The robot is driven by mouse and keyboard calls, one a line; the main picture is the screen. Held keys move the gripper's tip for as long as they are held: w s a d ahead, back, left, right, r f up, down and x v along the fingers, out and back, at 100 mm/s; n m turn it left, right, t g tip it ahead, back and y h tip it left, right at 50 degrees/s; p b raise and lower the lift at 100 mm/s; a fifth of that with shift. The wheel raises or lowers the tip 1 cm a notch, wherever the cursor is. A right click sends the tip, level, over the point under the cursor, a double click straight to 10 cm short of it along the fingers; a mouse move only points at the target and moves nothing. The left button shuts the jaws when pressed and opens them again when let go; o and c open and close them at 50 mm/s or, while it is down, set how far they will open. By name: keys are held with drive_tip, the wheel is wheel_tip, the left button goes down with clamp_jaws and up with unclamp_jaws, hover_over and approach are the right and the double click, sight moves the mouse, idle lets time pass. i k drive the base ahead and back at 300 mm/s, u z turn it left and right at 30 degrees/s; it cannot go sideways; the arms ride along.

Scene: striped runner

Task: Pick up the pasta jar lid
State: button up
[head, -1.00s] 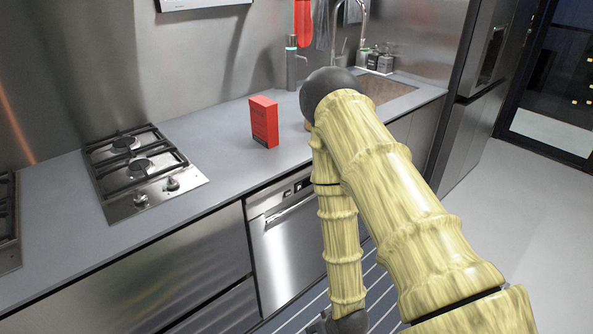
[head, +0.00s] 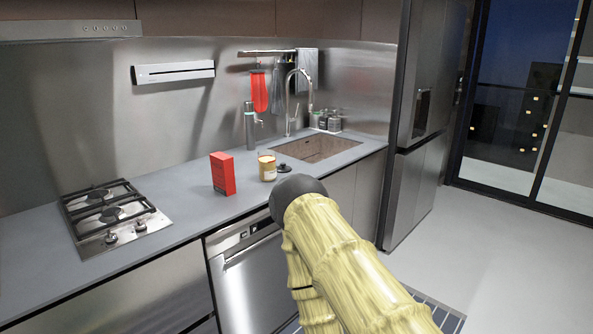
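A glass jar (head: 267,167) with yellowish contents and a pale label stands on the grey counter near the sink. A small dark round piece with a knob, which looks like the pasta jar lid (head: 284,168), lies on the counter just right of the jar. It is just above my arm's dark elbow in the picture. My gripper is not in view; only my yellow, bamboo-like arm shows, in front of the counter, with its lower part cut off by the frame's bottom edge.
A red box (head: 222,174) stands left of the jar. The gas hob (head: 113,214) is further left, and the sink (head: 314,148) is behind and right. A dark bottle (head: 249,126) stands at the back. A striped runner (head: 439,313) lies on the floor.

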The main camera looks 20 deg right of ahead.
sight(283, 168)
drive_tip(key=z, duration=0.65)
drive_tip(key=i, duration=0.75)
drive_tip(key=z, duration=0.7)
drive_tip(key=i, duration=1)
drive_tip(key=u, duration=0.25)
